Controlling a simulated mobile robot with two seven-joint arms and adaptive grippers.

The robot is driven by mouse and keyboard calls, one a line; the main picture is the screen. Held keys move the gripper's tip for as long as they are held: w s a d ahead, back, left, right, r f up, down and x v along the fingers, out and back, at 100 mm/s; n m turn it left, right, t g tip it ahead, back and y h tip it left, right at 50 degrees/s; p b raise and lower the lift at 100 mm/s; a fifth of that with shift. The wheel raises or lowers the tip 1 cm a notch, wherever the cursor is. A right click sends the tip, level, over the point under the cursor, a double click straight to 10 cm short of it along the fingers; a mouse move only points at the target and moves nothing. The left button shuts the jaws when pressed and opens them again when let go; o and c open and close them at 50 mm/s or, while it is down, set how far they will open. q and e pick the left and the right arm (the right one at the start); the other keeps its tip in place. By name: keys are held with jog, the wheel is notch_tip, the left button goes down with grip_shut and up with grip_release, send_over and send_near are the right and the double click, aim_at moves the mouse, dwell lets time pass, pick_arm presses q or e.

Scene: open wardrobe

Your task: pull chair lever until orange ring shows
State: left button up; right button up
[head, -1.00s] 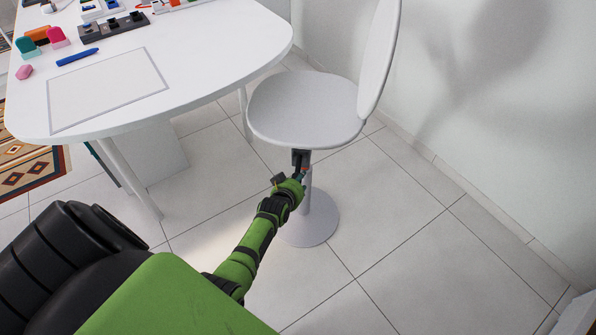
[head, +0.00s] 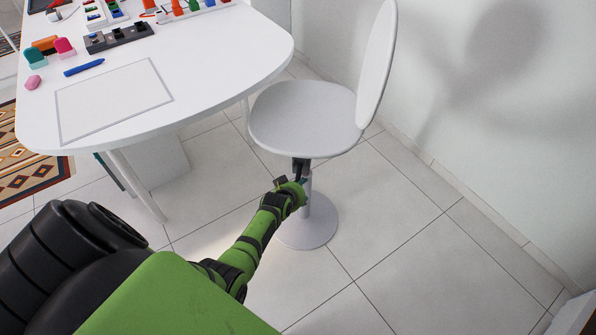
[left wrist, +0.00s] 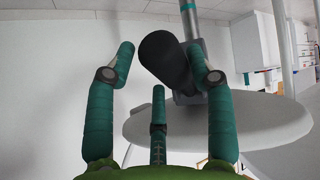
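The chair has a pale grey round seat (head: 303,120), a thin oval backrest (head: 376,62) and a round foot on the floor. Its black lever (left wrist: 166,60) is a thick dark cylinder in the left wrist view, beside the grey column (left wrist: 190,22) with a teal band. My left gripper (head: 300,182) is just under the seat, at the lever. In the left wrist view its teal fingers (left wrist: 160,68) are spread on either side of the lever, with a gap on the left; the right finger is close to it. Contact there is unclear. My right gripper is out of view.
A white table (head: 215,85) stands left of the chair, with a blue pen (head: 84,67), a framed sheet outline (head: 115,100) and small coloured items. A wall (head: 470,110) is behind and right. The tiled floor (head: 400,225) in front is clear.

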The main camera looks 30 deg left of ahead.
pick_arm(q)
jog(key=shift+w+a, duration=0.1)
jog(key=shift+r, duration=0.15)
jog(key=v, duration=1.2)
jog(key=shift+f, duration=0.2)
dwell(0.4)
